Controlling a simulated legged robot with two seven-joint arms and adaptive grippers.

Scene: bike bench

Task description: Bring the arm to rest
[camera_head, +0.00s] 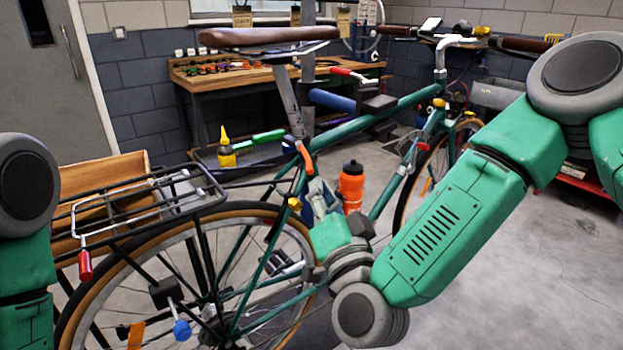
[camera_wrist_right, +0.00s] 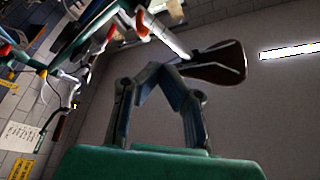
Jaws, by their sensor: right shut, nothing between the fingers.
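My right arm reaches in from the right, with its elbow low in front of the bicycle. Its gripper (camera_head: 318,192) points up beside the green bicycle frame (camera_head: 348,128), left of the orange bottle (camera_head: 351,186). In the right wrist view the gripper (camera_wrist_right: 155,70) has its fingertips together with nothing held between them. The brown saddle (camera_wrist_right: 218,65) shows beyond the fingers there. I cannot tell whether the gripper touches the frame. My left arm shows only in part at the left edge; its gripper is out of view.
The rear wheel (camera_head: 290,222) and black rear rack (camera_head: 150,205) stand close to the right wrist. A yellow bottle (camera_head: 226,150) and green-handled tool (camera_head: 255,139) are behind the rack. A wooden workbench (camera_head: 197,86) stands against the back wall. Open floor (camera_head: 530,270) lies at right.

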